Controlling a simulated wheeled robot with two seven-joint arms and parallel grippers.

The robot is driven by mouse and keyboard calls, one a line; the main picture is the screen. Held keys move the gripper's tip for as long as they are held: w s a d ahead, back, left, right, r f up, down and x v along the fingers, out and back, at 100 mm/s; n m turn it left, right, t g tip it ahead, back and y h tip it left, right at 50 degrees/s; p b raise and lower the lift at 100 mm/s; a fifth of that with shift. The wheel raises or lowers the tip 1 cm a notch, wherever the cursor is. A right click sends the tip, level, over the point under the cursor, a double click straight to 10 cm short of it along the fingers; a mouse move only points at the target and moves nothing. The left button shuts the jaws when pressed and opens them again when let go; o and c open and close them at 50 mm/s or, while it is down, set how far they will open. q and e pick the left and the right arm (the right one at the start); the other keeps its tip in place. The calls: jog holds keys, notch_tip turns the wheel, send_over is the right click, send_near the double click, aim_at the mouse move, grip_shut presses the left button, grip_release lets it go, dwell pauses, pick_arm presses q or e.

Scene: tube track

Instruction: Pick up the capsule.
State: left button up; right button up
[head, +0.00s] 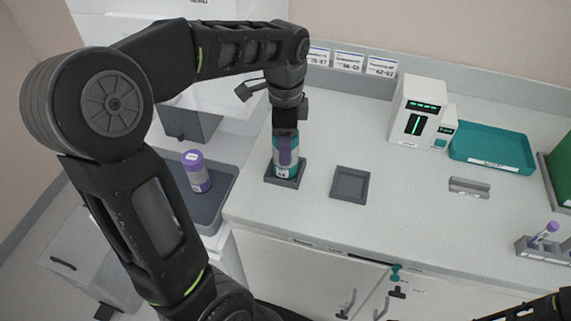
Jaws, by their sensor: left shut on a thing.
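My left gripper (286,135) comes down from above and is shut on the capsule's upper part. The fingers are partly hidden by the wrist. Whether the capsule's base rests in the tray or is just above it, I cannot tell. Part of my right arm shows at the bottom right corner, but its gripper is out of view.
A purple-and-white container (196,171) stands on a grey tray (213,207) at the left. An empty square tray (350,184) lies to the right of the capsule. A white device (417,112), a teal tray (493,152) and a tube rack (541,250) are farther right.

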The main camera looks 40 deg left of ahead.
pick_arm(q)
jog(key=c, duration=0.3)
jog(key=shift+r, duration=0.5)
notch_tip(320, 180, up, 6)
jog(key=shift+r, duration=0.15)
notch_tip(320, 180, up, 2)
jog(key=shift+p, duration=0.6)
jog(key=shift+r+p, duration=0.45)
jog(key=shift+f, duration=0.1)
